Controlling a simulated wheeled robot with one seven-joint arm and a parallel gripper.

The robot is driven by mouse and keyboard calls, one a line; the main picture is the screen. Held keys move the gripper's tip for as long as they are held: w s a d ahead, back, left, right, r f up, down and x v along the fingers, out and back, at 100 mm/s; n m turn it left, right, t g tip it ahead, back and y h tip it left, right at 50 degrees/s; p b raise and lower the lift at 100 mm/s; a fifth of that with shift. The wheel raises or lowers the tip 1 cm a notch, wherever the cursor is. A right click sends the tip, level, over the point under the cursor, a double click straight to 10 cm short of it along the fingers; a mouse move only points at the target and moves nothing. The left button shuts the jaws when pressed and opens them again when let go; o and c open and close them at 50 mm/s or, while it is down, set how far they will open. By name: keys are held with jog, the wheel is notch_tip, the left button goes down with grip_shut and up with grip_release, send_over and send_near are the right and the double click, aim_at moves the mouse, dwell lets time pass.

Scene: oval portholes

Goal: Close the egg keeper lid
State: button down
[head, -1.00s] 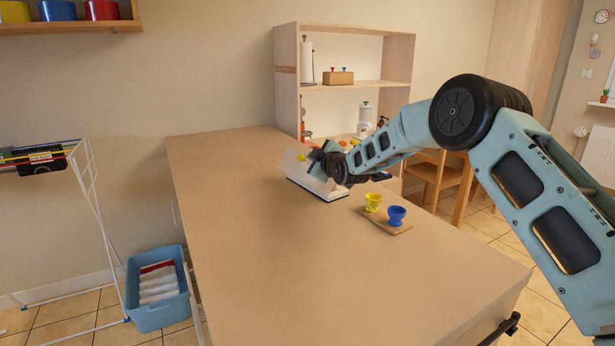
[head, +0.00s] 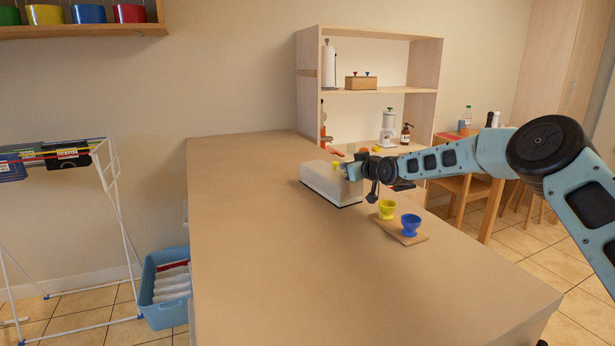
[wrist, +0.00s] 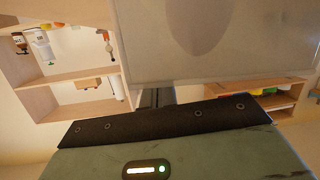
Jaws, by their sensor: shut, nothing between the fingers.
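The egg keeper (head: 328,184) is a whitish box with a dark base edge, on the table near its far right side. Its pale lid looks lowered onto the base in the head view; I cannot tell whether it is fully seated. In the wrist view the lid (wrist: 220,45) is a pale translucent panel just beyond the fingers. My gripper (head: 353,172) is shut and empty at the right end of the lid. It seems to touch or nearly touch it. The fingers (wrist: 155,97) show narrowly in the wrist view.
A small board (head: 408,235) with a yellow egg cup (head: 387,209) and a blue egg cup (head: 410,225) lies in front of the egg keeper. A wooden shelf (head: 310,85) stands behind. The table's left and front (head: 330,285) are clear.

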jog(key=shift+w+d+f, duration=0.1)
jog(key=shift+d+f, duration=0.1)
jog(key=shift+f, duration=0.15)
dwell(0.5)
